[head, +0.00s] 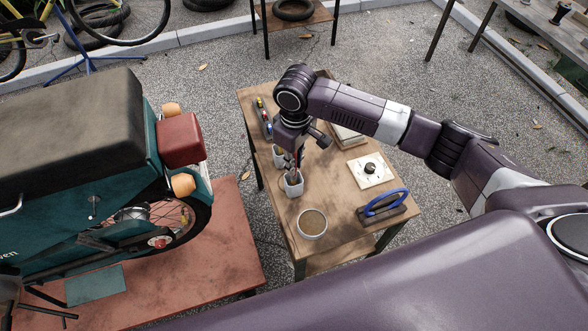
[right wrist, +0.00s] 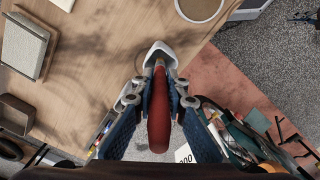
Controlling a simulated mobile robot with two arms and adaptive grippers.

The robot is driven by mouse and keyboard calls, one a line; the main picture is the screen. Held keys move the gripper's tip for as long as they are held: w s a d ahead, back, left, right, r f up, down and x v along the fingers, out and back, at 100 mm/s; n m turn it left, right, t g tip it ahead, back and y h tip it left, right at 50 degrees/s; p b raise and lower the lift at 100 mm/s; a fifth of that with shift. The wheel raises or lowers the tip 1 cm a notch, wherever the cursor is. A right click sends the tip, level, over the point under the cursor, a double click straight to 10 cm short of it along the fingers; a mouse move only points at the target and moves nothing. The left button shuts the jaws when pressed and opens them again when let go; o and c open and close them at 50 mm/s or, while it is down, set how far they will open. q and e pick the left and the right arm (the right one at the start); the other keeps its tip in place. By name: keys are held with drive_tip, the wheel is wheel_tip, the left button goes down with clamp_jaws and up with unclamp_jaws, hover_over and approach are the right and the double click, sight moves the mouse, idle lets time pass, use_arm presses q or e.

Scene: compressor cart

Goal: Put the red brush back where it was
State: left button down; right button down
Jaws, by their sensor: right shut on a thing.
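The red brush (right wrist: 159,115) is between the two fingers of my right gripper (right wrist: 158,88), which is shut on it. In the right wrist view its red handle points toward the camera. Its far end is at the mouth of a white cup (right wrist: 157,47); I cannot tell how deep it sits inside. In the head view my right gripper (head: 291,164) is directly above the front white cup (head: 292,187) on the wooden table, and only a thin bit of red shows. My left gripper is not in view.
Another white cup (head: 278,155) stands just behind. A moped (head: 95,150) stands left.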

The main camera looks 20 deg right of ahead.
wheel_tip(320, 180, down, 4)
drive_tip(key=shift+f, duration=0.1)
drive_tip(key=c, duration=1.9)
unclamp_jaws()
drive_tip(key=shift+c, duration=0.2)
wheel_tip(320, 180, up, 12)
drive_tip(key=shift+s+r+b, duration=0.1)
drive_tip(key=shift+s+b, duration=0.05)
drive_tip(key=shift+b, duration=0.45)
